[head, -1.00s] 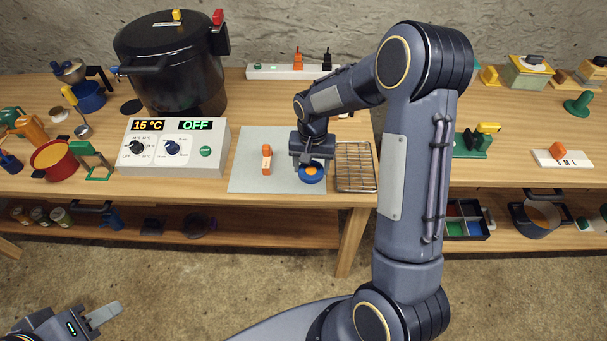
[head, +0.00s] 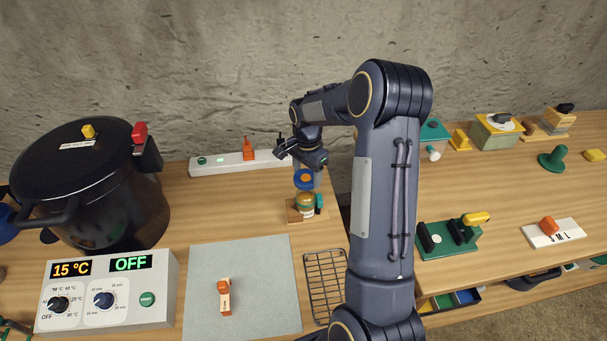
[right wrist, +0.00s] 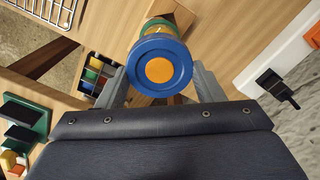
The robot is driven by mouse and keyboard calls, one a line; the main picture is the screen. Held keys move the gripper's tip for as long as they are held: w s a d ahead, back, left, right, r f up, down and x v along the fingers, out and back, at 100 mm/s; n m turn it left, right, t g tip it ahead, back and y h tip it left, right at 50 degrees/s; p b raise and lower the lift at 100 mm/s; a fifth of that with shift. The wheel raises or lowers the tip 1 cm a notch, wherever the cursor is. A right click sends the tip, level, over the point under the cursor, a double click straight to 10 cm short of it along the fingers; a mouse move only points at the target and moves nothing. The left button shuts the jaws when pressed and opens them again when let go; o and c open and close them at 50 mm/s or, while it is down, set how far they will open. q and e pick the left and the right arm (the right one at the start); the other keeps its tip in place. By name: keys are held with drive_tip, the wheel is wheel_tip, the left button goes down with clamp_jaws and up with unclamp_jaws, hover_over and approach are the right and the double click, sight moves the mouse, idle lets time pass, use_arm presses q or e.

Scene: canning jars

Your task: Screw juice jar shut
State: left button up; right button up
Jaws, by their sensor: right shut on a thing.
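The juice jar (head: 306,207), amber with a pale label, stands upright in a wooden holder (head: 293,216) with a teal part at its right, at the back of the table. My right gripper (head: 307,172) is shut on the blue lid (head: 303,184), which has an orange centre, and holds it over the jar's top. In the right wrist view the lid (right wrist: 160,84) sits between the two fingers and hides most of the jar. I cannot tell whether the lid touches the rim. My left gripper is out of view.
A black pressure cooker (head: 90,195) and a control box (head: 110,290) stand at the left. A power strip (head: 220,165) is behind. Table between mat and strip is clear.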

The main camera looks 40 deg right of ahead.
drive_tip(key=shift+f+b, duration=0.55)
drive_tip(key=shift+f, duration=0.25)
drive_tip(key=shift+f+b, duration=0.75)
drive_tip(key=shift+f, duration=0.55)
drive_tip(key=shift+f+b, duration=1)
drive_tip(key=shift+b, duration=0.1)
idle(1.0)
